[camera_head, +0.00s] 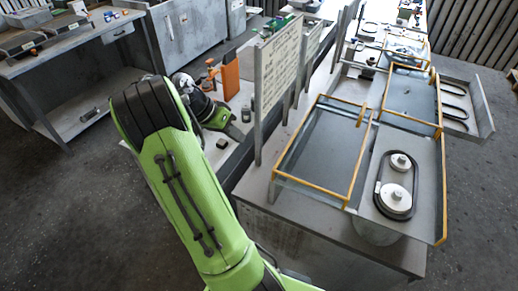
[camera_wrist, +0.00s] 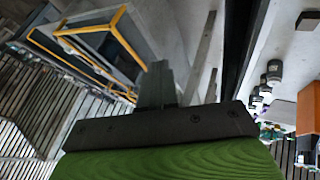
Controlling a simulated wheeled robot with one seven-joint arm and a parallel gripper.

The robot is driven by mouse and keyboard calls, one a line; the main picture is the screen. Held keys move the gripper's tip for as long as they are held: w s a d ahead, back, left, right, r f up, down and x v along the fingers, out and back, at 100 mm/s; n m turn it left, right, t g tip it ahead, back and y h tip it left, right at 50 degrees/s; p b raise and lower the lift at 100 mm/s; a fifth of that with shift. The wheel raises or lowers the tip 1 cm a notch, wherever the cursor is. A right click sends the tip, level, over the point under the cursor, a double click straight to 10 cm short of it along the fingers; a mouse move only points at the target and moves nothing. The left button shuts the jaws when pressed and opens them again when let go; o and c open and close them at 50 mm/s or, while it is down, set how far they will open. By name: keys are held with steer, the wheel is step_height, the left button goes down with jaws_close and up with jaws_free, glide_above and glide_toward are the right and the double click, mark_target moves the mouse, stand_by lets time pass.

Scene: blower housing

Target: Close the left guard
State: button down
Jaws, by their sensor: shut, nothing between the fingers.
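The left guard (camera_head: 325,148) is a grey panel with a yellow frame on the near end of the bench in the head view. It is swung aside, to the left of a black belt around two pale pulleys (camera_head: 397,183), which lie uncovered. A yellow-framed guard (camera_wrist: 120,45) shows at upper left in the wrist view; I cannot tell which one it is. My gripper (camera_wrist: 158,72) points up in the wrist view, its grey fingers together and empty, apart from the guard. In the head view my green arm hides much of the gripper area, left of the bench.
A second yellow-framed guard (camera_head: 410,96) stands farther back on the bench. An upright sign board (camera_head: 278,72) rises at the bench's left edge, between my arm and the left guard. An orange container (camera_head: 230,75) stands left of it. A side tray (camera_head: 468,105) holds spare belts.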

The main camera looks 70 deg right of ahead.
steer(key=s+d+f+b, duration=0.1)
steer(key=s+d+f, duration=0.1)
steer(key=s+f, duration=0.5)
steer(key=shift+s+d+f, duration=0.35)
steer(key=shift+s, duration=1.1)
